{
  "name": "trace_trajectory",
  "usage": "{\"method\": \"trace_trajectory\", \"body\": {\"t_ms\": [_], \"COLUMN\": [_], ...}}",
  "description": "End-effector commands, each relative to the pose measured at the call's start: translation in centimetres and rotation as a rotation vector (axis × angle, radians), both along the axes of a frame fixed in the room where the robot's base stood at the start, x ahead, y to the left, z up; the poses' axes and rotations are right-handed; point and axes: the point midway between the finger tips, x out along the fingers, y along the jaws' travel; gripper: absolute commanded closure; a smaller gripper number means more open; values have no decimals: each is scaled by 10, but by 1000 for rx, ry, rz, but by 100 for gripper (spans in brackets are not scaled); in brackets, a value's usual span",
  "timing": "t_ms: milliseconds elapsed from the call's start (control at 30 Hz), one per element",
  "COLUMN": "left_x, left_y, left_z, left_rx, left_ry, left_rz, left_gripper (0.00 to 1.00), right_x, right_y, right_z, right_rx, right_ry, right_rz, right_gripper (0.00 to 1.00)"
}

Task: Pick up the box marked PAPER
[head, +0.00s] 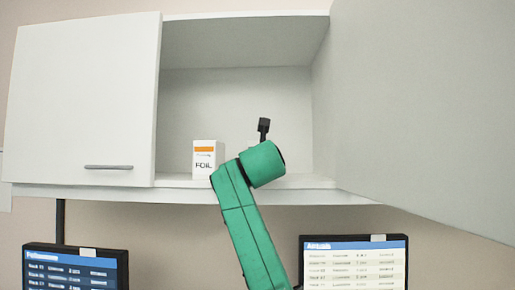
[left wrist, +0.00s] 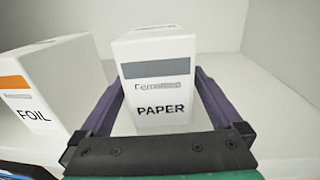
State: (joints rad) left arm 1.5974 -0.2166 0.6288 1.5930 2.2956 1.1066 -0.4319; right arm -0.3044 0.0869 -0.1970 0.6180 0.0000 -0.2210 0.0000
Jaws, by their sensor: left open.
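The PAPER box (left wrist: 160,92) is white with a grey band and stands upright on the cabinet shelf in the left wrist view. My left gripper (left wrist: 158,78) is open, with one dark finger on each side of this box; whether the fingers touch it I cannot tell. In the head view my green left arm reaches up to the shelf and hides most or all of the PAPER box. My right gripper is in neither view.
A white FOIL box (head: 204,160) with an orange band stands just left, also in the left wrist view (left wrist: 45,90). The cabinet's left door (head: 85,100) is closed; the right door (head: 430,110) stands open. Two screens (head: 353,264) sit below.

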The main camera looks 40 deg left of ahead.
Motion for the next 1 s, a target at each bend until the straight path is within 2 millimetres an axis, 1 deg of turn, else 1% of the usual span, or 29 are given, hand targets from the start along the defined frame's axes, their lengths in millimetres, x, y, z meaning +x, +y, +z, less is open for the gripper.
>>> {"method": "trace_trajectory", "body": {"t_ms": [33, 100, 333, 367, 400, 467, 500, 567, 600, 867, 967, 1000], "left_x": [7, 14, 17, 16, 16, 16, 16, 16, 16, 16, 16, 15], "left_y": [7, 13, 16, 16, 16, 16, 15, 15, 15, 15, 15, 15], "left_z": [9, 6, 0, 0, 0, 0, 0, 0, 1, 4, 15, 22], "left_rx": [0, 0, 1, 1, 1, 1, 1, 1, 1, 2, 3, 3], "left_ry": [3, 3, -1, -1, -1, -1, -1, -1, -1, -1, -3, -4], "left_rz": [2, 1, 1, 1, 1, 1, 1, 1, 1, 1, -1, 0], "left_gripper": [0, 0, 0, 8, 23, 46, 61, 84, 86, 86, 86, 86], "right_x": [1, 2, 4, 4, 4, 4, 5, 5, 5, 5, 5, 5], "right_y": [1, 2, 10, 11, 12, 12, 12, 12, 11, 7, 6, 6], "right_z": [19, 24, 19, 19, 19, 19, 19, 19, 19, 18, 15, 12], "right_rx": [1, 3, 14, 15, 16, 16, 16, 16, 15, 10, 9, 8], "right_ry": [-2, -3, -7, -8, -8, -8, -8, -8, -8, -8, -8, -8], "right_rz": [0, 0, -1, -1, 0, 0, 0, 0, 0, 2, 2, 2], "right_gripper": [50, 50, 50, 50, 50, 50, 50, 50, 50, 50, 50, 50]}}
